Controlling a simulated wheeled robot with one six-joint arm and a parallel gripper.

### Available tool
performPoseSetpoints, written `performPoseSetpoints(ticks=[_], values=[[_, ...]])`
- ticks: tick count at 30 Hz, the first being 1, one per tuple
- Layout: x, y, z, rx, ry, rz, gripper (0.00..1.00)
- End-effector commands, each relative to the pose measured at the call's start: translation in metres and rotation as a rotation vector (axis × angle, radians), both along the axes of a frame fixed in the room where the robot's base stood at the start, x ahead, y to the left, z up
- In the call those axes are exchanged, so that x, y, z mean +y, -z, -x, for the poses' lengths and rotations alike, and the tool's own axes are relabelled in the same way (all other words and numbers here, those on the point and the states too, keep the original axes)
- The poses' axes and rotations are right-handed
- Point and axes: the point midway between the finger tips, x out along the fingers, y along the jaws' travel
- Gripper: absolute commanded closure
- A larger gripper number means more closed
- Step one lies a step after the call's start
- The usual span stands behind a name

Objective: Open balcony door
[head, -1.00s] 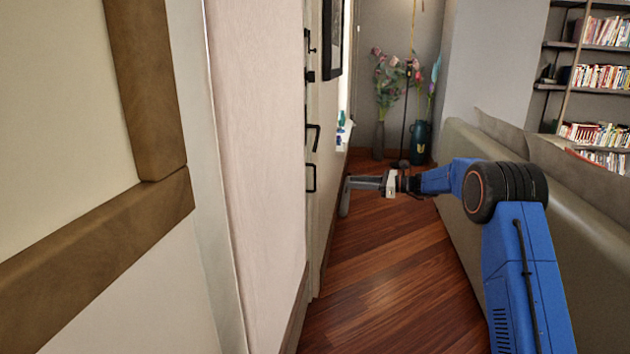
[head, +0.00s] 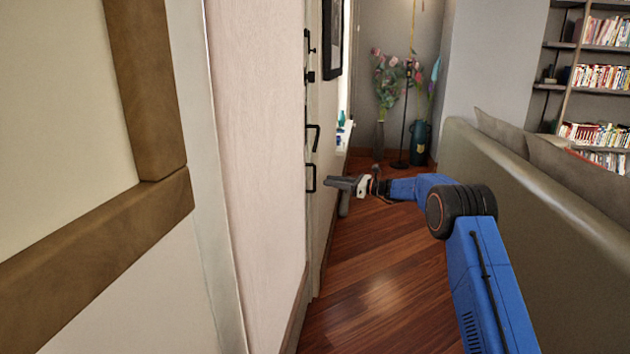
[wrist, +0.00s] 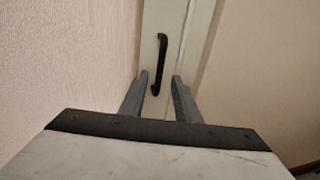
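The balcony door's edge (head: 316,228) shows as a narrow pale panel in the head view, with black handles along it. In the wrist view, a black vertical handle (wrist: 160,62) stands on a pale frame (wrist: 178,50), ahead of and between the two fingers of my gripper (wrist: 158,85). I cannot tell the exact distance from fingertips to handle.
A pinkish wall (head: 258,150) runs close on the left, with wooden trim (head: 110,225) nearer. A sofa (head: 560,240) stands along the right. Vases with flowers (head: 420,140) stand at the back. The wooden floor (head: 375,270) between is clear.

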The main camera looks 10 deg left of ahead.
Motion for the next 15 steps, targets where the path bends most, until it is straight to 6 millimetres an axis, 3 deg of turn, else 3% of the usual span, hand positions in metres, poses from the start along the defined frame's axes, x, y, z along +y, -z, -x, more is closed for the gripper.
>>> performPoseSetpoints(ticks=[6, 15], values=[[0.038, 0.000, -0.008, 0.000, -0.001, 0.000, 0.71], [0.071, 0.000, -0.017, -0.001, 0.001, 0.000, 0.71]])
